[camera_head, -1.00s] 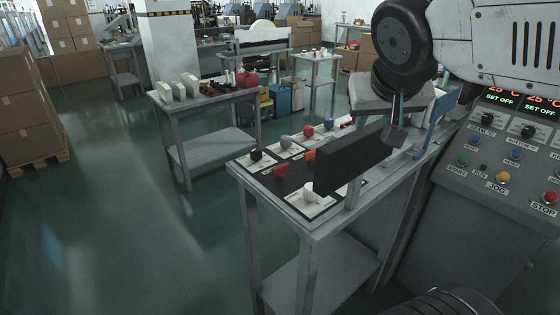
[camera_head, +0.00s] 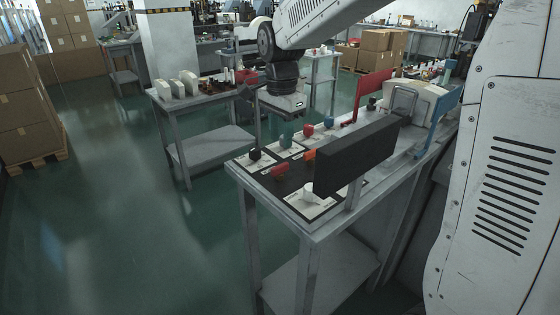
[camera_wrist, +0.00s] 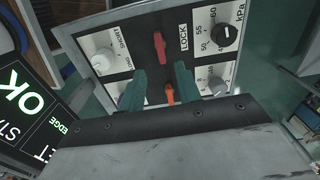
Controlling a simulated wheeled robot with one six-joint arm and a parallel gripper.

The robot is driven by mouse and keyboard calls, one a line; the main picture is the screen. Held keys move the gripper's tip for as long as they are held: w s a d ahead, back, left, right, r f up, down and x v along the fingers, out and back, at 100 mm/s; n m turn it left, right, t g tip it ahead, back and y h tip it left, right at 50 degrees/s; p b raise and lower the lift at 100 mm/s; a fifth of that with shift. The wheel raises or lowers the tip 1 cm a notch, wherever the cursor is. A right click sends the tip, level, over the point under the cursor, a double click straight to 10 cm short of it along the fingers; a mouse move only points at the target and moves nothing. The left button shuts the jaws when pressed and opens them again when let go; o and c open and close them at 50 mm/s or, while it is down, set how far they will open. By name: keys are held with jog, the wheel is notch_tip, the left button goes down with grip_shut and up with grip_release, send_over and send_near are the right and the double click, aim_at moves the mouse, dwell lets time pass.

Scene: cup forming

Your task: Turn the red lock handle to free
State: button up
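The red lock handle (camera_head: 279,170) sits on a dark plate of the control panel on the near table. In the wrist view the red handle (camera_wrist: 160,46) stands beside the word LOCK, its long side nearly upright in the picture. My gripper (camera_wrist: 158,80) is open and empty, with two dark teal fingers apart. The red handle lies beyond the fingertips, clear of them. An orange handle (camera_wrist: 170,93) shows between the fingers.
A white knob (camera_wrist: 102,57), a black kPa knob (camera_wrist: 228,33) and a grey knob (camera_wrist: 217,85) flank the handle. A dark upright screen (camera_head: 355,158) stands at the panel's right; its green text shows in the wrist view. Open floor lies left of the table.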

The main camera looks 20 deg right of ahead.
aim_at(280, 165)
jog(key=shift+w+a+f, duration=0.1)
jog(key=shift+a+f, duration=0.05)
jog(key=shift+f, duration=0.3)
notch_tip(280, 165, down, 7)
jog(key=shift+f, duration=0.1)
grip_shut()
